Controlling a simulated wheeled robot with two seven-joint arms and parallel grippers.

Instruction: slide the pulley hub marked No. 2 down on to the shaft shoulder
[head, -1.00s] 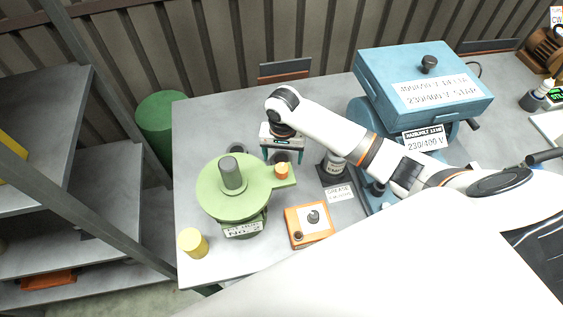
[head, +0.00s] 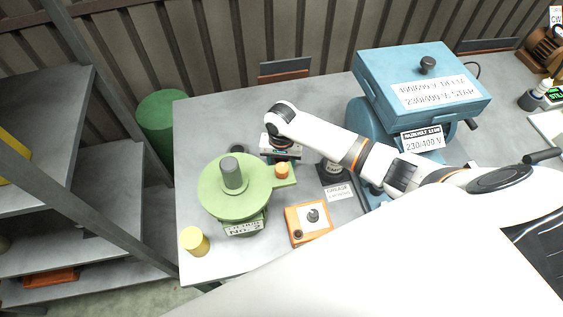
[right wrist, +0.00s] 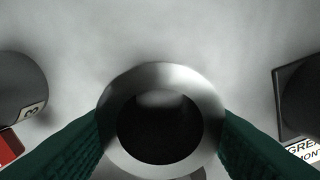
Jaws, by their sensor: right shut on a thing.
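A green machine (head: 215,205) stands at the table's left, with a wide round disc and a dark grey upright cylinder (head: 232,174) in the disc's middle. My right gripper (head: 281,160) is low over the table just behind the machine's small side arm. In the right wrist view its green fingers (right wrist: 162,118) are shut on a grey metal ring-shaped hub (right wrist: 160,78) with a dark open bore. No number shows on this held hub, and in the head view the gripper mostly hides it. The hub seems upright, bore facing the camera. My left gripper is not in view.
Another dark hub, marked 3 (right wrist: 20,88), stands left in the right wrist view. A yellow cylinder (head: 194,241), an orange control box (head: 308,223) and a dark grease container (head: 331,172) stand nearby. A blue machine (head: 425,85) is at the right.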

